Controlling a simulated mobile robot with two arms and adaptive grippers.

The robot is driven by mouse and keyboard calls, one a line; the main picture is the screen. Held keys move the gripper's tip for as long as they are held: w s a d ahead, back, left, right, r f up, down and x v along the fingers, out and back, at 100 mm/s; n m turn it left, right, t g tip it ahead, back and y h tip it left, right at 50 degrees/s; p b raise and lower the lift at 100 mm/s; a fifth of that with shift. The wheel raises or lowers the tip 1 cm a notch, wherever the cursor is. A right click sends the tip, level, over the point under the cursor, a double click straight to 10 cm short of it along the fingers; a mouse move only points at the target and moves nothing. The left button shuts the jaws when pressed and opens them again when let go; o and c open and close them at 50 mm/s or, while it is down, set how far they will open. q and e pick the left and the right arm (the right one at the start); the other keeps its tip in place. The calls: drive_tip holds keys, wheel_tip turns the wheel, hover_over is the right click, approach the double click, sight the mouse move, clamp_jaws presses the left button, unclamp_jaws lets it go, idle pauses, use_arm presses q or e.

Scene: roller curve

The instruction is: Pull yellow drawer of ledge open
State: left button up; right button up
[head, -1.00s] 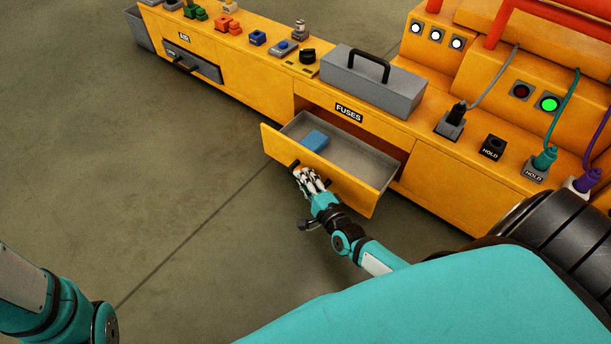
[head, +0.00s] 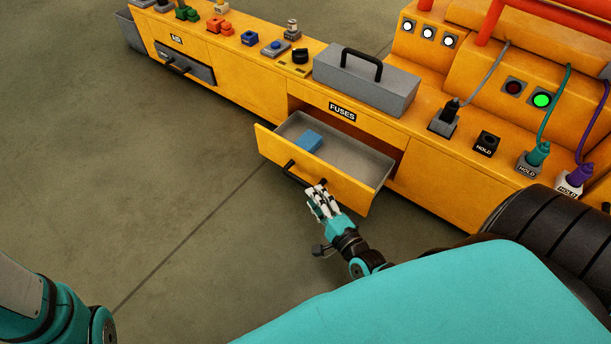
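The yellow drawer (head: 345,186) under the FUSES label (head: 342,112) stands well open from the ledge (head: 440,165). Its grey inside shows, with a blue block (head: 308,142) lying at the left. The dark bar handle (head: 297,174) on its front is mostly in plain sight. My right gripper (head: 318,195) is just in front of the drawer, by the right end of the handle. Its white fingers look spread and hold nothing that I can see. Whether a fingertip touches the handle is unclear. Of my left arm only links show at the lower left; its gripper is out of view.
A grey toolbox (head: 365,82) with a black handle stands on the ledge above the drawer. A grey drawer (head: 185,66) is farther left. Plugs with cables, such as a teal plug (head: 538,153), stand at the right. The floor (head: 150,180) before the ledge is clear.

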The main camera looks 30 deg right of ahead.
drive_tip(key=shift+s+r, duration=0.15)
drive_tip(key=shift+s, duration=1.65)
